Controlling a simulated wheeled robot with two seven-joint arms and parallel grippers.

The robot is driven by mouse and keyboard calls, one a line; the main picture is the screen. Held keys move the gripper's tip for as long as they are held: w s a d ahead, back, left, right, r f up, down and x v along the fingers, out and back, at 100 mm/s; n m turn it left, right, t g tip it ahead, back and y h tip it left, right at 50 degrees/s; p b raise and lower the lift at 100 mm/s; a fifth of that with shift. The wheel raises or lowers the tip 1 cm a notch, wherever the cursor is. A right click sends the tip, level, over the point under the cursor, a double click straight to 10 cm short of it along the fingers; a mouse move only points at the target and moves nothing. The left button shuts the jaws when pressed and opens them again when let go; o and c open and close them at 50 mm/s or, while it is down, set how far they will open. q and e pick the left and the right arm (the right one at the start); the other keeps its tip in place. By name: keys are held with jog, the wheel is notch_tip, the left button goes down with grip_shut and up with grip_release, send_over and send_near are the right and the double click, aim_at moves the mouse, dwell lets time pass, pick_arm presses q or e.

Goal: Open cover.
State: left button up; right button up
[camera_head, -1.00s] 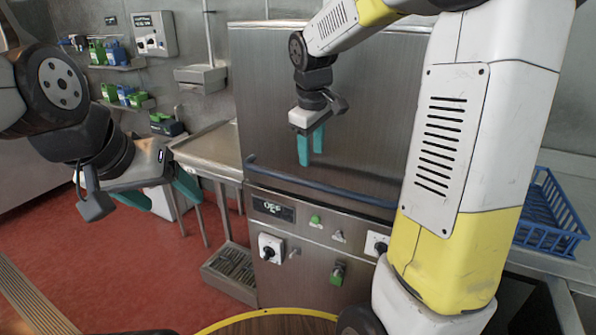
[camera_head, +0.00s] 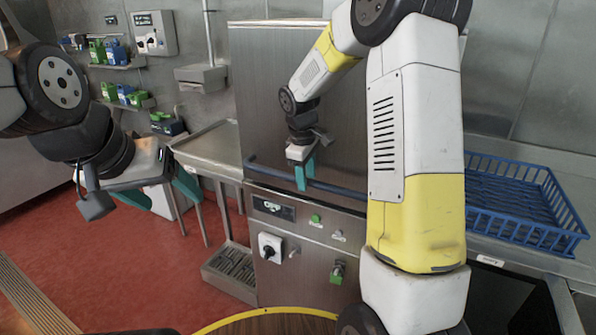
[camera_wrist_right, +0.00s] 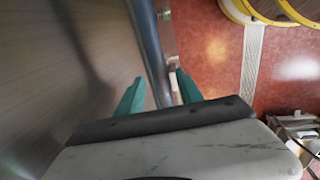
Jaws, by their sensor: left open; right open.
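The cover is a large brushed-steel panel (camera_head: 262,95) on the front of the kettle machine, and it stands closed. A blue-grey bar handle (camera_head: 335,189) runs across its lower edge. My right gripper (camera_head: 305,177) is open at the bar, left of its middle, with its teal fingers pointing down. In the right wrist view the bar (camera_wrist_right: 148,45) runs between the two open fingers (camera_wrist_right: 160,88); I cannot tell whether they touch it. My left gripper (camera_head: 165,190) is open and empty, away from the machine at the left.
Below the cover is a control panel with a display (camera_head: 273,208), a black rotary switch (camera_head: 270,247) and green buttons. A blue crate (camera_head: 520,200) sits on the counter at the right. A steel side table (camera_head: 210,145) stands left. Red floor is clear at left.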

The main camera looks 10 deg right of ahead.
grip_shut()
dwell(1.4)
